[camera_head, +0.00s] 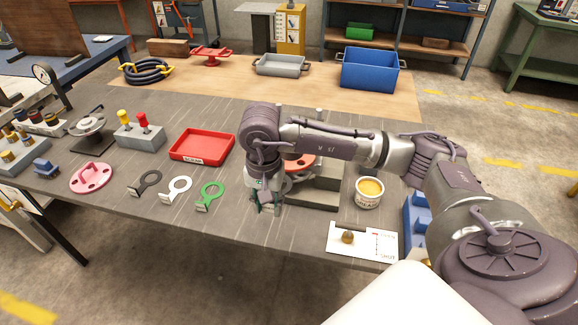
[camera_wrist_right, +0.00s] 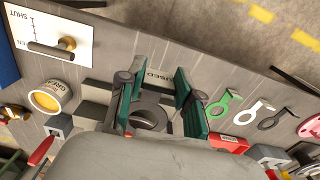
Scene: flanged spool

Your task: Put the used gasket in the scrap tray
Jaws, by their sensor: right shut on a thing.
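My right gripper (camera_head: 266,208) hangs over the front part of the grey bench, left of the grey blocks. In the right wrist view its green fingers (camera_wrist_right: 157,88) are shut on the used gasket (camera_wrist_right: 160,76), whose tab reads USED. A dark grey ring (camera_wrist_right: 150,112) shows between the fingers; I cannot tell whether all of it is the gasket. The head view hides the gasket behind the gripper. The red scrap tray (camera_head: 202,158) lies left of and behind the gripper and looks empty; its label is too small to read. My left gripper is not in view.
Grey blocks (camera_head: 318,194) and a grease tub (camera_head: 369,192) stand right. A pink flange (camera_head: 92,178) lies left.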

